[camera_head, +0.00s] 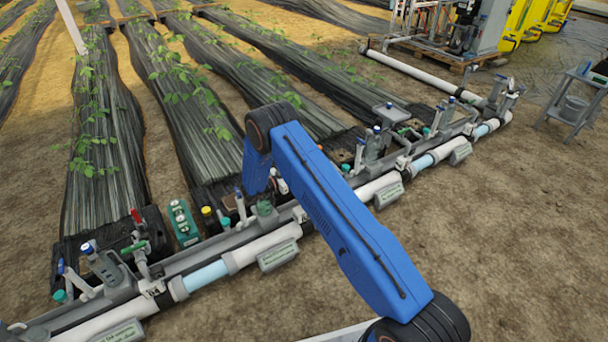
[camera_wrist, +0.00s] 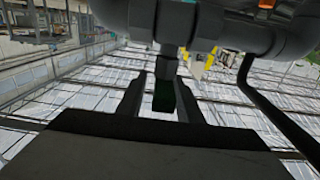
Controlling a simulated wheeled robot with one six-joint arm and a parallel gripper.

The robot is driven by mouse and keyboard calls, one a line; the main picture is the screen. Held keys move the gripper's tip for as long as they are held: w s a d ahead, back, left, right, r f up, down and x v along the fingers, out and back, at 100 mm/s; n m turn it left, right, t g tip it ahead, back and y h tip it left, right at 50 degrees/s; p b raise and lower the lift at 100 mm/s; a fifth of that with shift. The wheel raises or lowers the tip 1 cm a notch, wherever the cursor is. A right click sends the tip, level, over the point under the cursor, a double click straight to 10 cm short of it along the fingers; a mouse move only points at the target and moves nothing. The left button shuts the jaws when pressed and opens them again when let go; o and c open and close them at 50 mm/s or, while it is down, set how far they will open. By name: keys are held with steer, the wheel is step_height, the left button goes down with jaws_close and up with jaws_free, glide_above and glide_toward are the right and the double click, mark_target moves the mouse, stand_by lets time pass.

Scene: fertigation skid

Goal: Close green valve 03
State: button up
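In the wrist view my gripper (camera_wrist: 160,80) has its two dark fingers apart, one on each side of a dark green piece (camera_wrist: 163,98). This piece hangs below a grey pipe fitting (camera_wrist: 168,66) and looks like a valve handle. A gap shows on its left; I cannot tell whether the right finger touches it. In the head view my blue arm reaches down to the pipe line and hides my gripper. A green valve part (camera_head: 264,207) shows just left of the arm, and another green handle (camera_head: 135,247) sits further left. No number 03 is legible.
The grey and white pipe line (camera_head: 262,246) runs diagonally, with several blue-handled valves and small label plates (camera_head: 278,256). A green box (camera_head: 183,222) stands behind it. A grey stool (camera_head: 577,105) is at right. The sandy ground at lower right is clear.

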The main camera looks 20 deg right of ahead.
step_height(320, 180, up, 8)
stand_by(0.4)
stand_by(0.3)
